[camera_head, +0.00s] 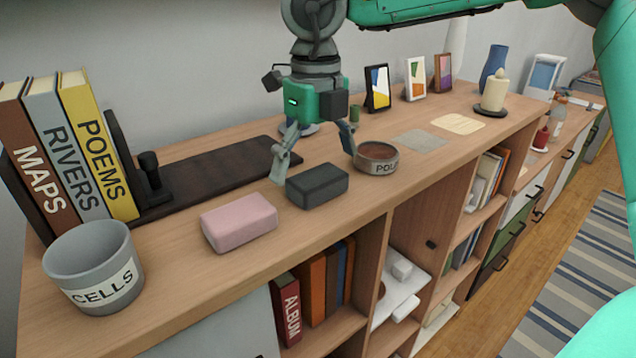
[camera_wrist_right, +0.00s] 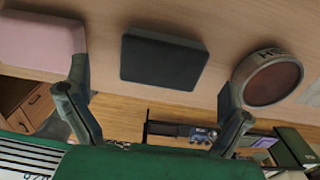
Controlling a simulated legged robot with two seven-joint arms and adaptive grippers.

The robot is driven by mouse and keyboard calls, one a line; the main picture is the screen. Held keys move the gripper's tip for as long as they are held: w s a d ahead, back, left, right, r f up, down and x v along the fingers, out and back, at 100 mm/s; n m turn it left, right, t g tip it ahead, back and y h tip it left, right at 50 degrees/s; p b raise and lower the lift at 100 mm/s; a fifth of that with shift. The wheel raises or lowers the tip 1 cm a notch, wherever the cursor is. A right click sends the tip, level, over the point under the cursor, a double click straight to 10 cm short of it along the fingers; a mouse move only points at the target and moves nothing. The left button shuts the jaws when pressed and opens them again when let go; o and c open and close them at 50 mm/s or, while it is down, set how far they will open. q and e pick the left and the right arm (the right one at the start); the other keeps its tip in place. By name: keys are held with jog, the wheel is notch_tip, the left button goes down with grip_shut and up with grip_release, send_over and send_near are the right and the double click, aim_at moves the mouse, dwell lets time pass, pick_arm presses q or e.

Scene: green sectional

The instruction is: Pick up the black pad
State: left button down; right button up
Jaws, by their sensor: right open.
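The black pad (camera_head: 317,186) is a dark, rounded rectangular block lying on the wooden shelf top near its front edge. It also shows in the right wrist view (camera_wrist_right: 162,60), at upper middle. My right gripper (camera_head: 314,168) is open and empty, its fingers pointing down just above and behind the pad. In the right wrist view the fingers of my right gripper (camera_wrist_right: 155,98) are spread wide, with the pad in the gap ahead of them and not touched. My left gripper is not seen.
A pink pad (camera_head: 238,222) lies left of the black pad, and a round labelled tin (camera_head: 377,158) stands close on its right. A grey CELLS pot (camera_head: 93,268) and upright books (camera_head: 75,150) are at the left. A dark board (camera_head: 215,178) lies behind.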

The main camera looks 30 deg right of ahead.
aim_at(321, 174)
jog(key=f, duration=0.2)
jog(key=shift+w+a+f, duration=0.15)
jog(key=shift+a+f, duration=0.1)
jog(key=shift+f, duration=0.15)
jog(key=shift+d, duration=0.4)
jog(key=shift+c, duration=1.3)
jog(key=shift+d, duration=0.3)
jog(key=c, duration=0.9)
jog(key=shift+a, duration=0.25)
jog(key=shift+a+r, duration=0.15)
jog(key=shift+r, duration=0.05)
jog(key=r, duration=0.9)
jog(key=shift+d+r, duration=0.25)
jog(key=shift+r, duration=0.05)
jog(key=shift+a, duration=0.15)
